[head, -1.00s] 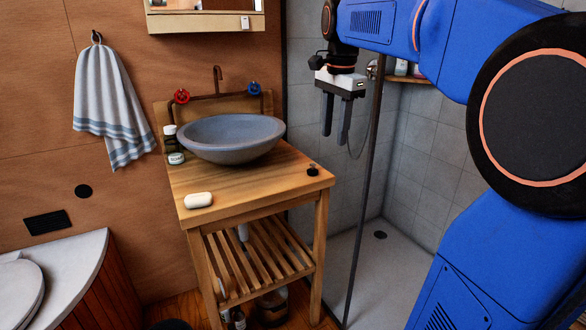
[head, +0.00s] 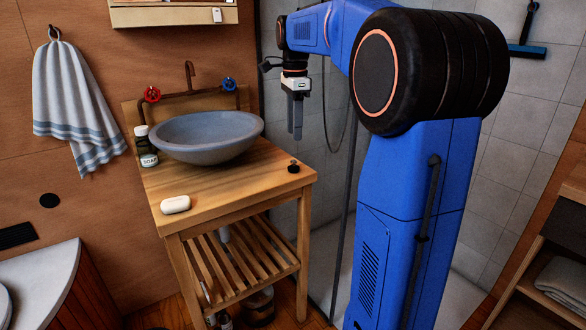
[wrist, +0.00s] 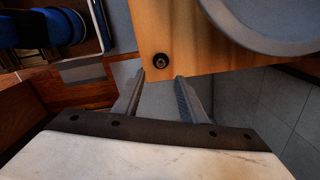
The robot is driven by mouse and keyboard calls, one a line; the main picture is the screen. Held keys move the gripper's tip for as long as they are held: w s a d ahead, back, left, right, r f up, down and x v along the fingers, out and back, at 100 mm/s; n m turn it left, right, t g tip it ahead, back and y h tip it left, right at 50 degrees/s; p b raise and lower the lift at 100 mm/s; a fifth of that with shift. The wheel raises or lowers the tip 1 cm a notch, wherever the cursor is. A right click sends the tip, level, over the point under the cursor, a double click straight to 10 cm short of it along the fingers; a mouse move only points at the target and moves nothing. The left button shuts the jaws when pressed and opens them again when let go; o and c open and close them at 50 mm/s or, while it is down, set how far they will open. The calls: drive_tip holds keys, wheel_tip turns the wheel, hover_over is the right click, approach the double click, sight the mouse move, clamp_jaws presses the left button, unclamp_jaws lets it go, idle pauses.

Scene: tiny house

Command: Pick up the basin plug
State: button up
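The basin plug (head: 293,167) is a small black piece with a knob on top. It sits on the wooden counter (head: 240,182) near its right edge, right of the grey basin (head: 206,138). My gripper (head: 296,136) hangs above the plug with its fingers pointing down. In the head view the fingers overlap, seen edge-on. In the wrist view the plug (wrist: 160,60) shows as a dark round near the counter's corner, just beyond the fingertips and between their lines. My gripper (wrist: 160,78) is open there and empty, apart from the plug.
A white soap bar (head: 175,205) lies at the counter's front left. A dark soap bottle (head: 145,147) stands left of the basin, and the basin rim shows in the wrist view (wrist: 262,22). A dark glass-edge post (head: 341,220) stands right of the counter.

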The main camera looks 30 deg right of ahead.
sight(294, 160)
drive_tip(key=shift+w+f, duration=0.15)
drive_tip(key=shift+f, duration=4.65)
clamp_jaws()
